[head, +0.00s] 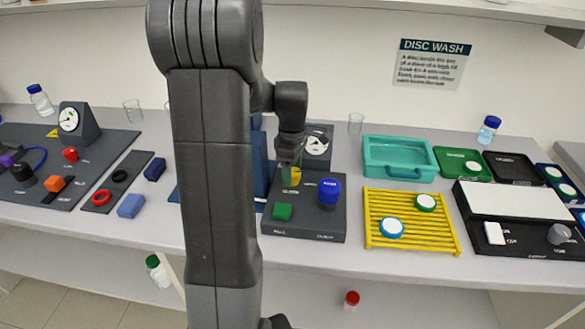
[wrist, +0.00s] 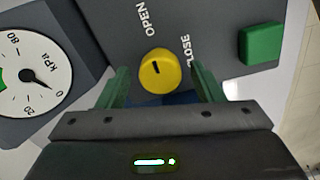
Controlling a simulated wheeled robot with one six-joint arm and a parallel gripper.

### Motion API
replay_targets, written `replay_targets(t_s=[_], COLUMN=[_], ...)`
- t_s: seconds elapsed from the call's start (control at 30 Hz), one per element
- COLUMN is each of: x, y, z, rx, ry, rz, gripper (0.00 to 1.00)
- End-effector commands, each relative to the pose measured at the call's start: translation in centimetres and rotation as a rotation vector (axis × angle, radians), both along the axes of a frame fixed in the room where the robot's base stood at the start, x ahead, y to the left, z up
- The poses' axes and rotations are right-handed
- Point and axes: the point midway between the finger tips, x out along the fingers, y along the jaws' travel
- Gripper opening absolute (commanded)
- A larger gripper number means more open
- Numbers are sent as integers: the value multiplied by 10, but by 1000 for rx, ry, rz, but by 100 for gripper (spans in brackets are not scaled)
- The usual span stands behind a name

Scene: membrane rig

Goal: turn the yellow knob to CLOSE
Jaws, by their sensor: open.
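The yellow knob (wrist: 160,70) is on a dark grey panel, with a short black mark on its face. The word OPEN is printed above it and CLOSE to its right in the wrist view; I cannot tell surely which word the mark points to. My gripper (wrist: 160,76) is open, with one green finger on each side of the knob and visible gaps, not clamped on it. In the head view the knob (head: 296,176) shows partly behind my gripper (head: 290,166).
A green square block (wrist: 261,42) and a blue-capped part (head: 329,192) sit on the same panel. A kPa gauge (wrist: 32,77) stands beside it, its needle near the low end. A yellow rack (head: 378,236) lies to the right.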

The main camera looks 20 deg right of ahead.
Motion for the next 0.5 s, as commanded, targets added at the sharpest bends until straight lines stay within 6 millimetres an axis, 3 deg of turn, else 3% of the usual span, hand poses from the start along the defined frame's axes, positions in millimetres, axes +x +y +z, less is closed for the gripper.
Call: replay_targets(t_s=[0.2, 0.4, 0.5], x=[0, 0, 0], y=[0, 0, 0], z=[0, 0, 0], rx=[0, 0, 0], ry=[0, 0, 0], rz=[0, 0, 0], gripper=[59, 20, 16])
